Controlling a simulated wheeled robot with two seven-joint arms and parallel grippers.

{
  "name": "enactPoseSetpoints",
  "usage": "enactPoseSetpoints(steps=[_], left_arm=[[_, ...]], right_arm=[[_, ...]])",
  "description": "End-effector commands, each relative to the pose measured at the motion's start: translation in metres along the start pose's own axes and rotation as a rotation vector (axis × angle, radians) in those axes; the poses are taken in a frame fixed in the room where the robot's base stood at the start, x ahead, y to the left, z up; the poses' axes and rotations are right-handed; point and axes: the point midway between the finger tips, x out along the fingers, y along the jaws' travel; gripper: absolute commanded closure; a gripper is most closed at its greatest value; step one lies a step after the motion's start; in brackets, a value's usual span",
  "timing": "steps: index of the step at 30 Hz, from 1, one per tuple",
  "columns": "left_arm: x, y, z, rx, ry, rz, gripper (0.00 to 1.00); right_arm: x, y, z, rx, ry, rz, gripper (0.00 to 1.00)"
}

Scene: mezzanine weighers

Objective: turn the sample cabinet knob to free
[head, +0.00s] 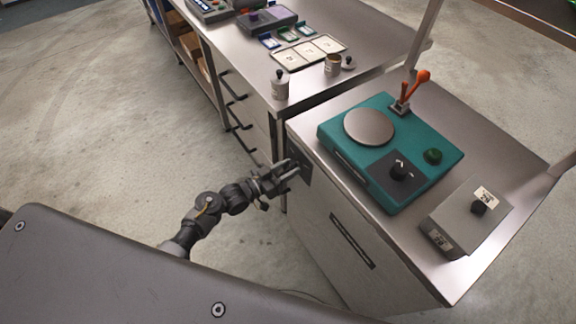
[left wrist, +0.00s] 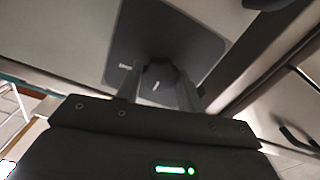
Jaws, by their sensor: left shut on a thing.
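The sample cabinet (head: 318,222) is a pale metal cabinet, with a dark square plate (head: 307,175) at the upper left of its front. My left gripper (head: 292,170) reaches this plate from the left. In the left wrist view, the dark plate (left wrist: 165,30) carries a dark knob (left wrist: 158,82) with a small white mark. My left gripper (left wrist: 159,92) has one finger on each side of the knob and is shut on it. The knob is mostly hidden in the head view, and I cannot read the plate's small label. My right gripper is not in view.
On the cabinet top stand a teal weigher (head: 338,137) with a round pan, an orange lever (head: 412,91) and a grey box (head: 455,228) with a black knob. A drawer bench (head: 222,50) stands behind, holding cards and weights. Bare floor (head: 90,120) lies to the left.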

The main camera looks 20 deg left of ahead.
Motion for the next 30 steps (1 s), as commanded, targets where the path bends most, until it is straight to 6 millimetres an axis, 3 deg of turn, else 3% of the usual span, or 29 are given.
enactPoseSetpoints(steps=[30], left_arm=[[0.0,0.003,0.001,-0.905,-0.006,0.001,0.85]], right_arm=[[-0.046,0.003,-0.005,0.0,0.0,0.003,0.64]])
